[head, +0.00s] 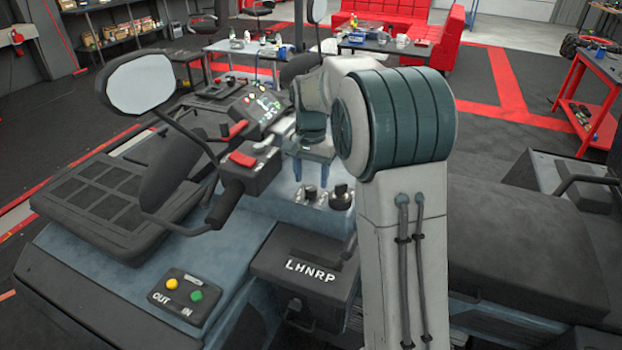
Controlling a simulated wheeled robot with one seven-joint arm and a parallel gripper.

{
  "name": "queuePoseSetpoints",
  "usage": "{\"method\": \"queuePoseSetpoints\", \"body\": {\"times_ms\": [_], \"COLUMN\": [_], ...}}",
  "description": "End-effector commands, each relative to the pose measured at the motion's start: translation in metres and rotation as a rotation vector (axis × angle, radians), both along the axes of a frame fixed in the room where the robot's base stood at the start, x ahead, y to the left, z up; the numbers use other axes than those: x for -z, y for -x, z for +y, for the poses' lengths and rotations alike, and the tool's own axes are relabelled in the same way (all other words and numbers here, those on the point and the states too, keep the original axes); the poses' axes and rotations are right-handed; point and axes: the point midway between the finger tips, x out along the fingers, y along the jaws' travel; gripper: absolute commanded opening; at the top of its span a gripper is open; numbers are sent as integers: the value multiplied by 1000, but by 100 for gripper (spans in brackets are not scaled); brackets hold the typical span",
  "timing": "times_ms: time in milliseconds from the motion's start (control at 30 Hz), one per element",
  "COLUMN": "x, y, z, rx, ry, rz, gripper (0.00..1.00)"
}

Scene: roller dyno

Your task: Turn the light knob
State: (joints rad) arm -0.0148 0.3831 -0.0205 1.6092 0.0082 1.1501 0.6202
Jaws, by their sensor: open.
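Two dark knobs stand on the blue-grey console below my gripper: a smaller left knob (310,193) and a larger right knob (341,196). I cannot read labels on them, so I cannot tell which is the light knob. My gripper (311,181) points down with its two blue fingers apart, above and around the level of the left knob in the picture. Nothing shows between the fingers. Whether the fingertips touch a knob or the console cannot be told. My arm covers the area right of the knobs.
Left of the gripper are a handlebar with a red switch (243,159), a lit display (264,105) and a mirror (139,84). A black seat (520,240) lies right.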

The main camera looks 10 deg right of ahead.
Motion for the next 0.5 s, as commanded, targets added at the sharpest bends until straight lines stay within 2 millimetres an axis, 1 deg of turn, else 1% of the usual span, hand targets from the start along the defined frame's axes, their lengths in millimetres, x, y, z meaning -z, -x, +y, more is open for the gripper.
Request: {"method": "queuePoseSetpoints", "body": {"times_ms": [33, 100, 200, 300, 500], "x": [7, 15, 23, 27, 27], "y": [1, 0, 0, 0, 0], "z": [0, 0, 0, 0, 0], "rx": [0, 0, 0, 0, 0], "ry": [0, 0, -1, -1, 0], "rz": [4, 2, 1, 1, 0], "gripper": [51, 51, 51, 51, 51]}}
